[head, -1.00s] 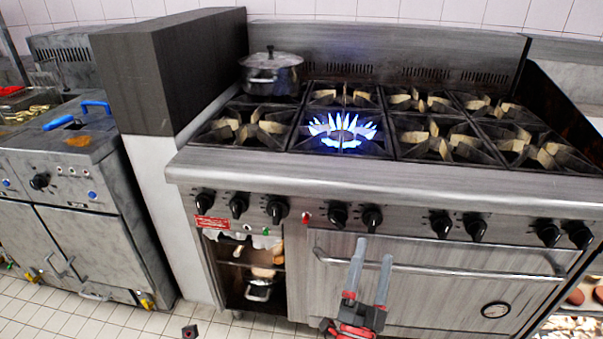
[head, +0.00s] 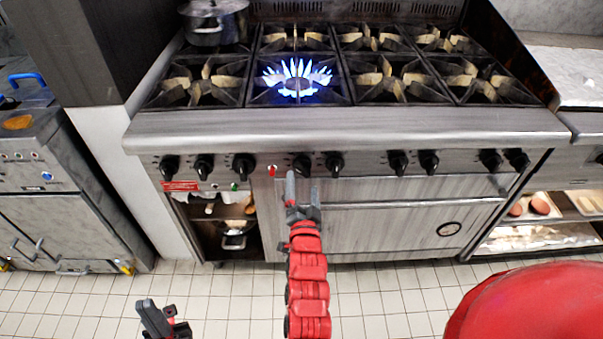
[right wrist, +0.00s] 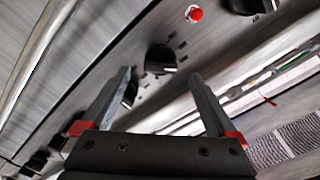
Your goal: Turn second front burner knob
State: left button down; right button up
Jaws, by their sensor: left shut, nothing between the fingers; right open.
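The stove front (head: 350,123) carries a row of black knobs. Just right of a red indicator (head: 272,170) sits one knob (head: 302,165), with another knob (head: 333,163) beside it. The second front burner (head: 300,85) burns with a blue flame. My right gripper (head: 302,182) is open and empty, just in front of and below the knob right of the indicator. In the right wrist view, that knob (right wrist: 160,58) appears between and beyond the spread fingertips (right wrist: 162,75); I see no contact. My left gripper (head: 163,318) is shut and empty, low over the floor.
A lidded pot (head: 215,22) stands on the back left burner. The oven handle (head: 410,204) runs below the knobs, behind my right gripper. A fryer unit (head: 40,200) stands at the left. The tiled floor (head: 215,290) before the stove is clear.

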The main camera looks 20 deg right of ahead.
aim_at(302, 174)
jog(key=x, duration=0.6)
jog(key=c, duration=1.3)
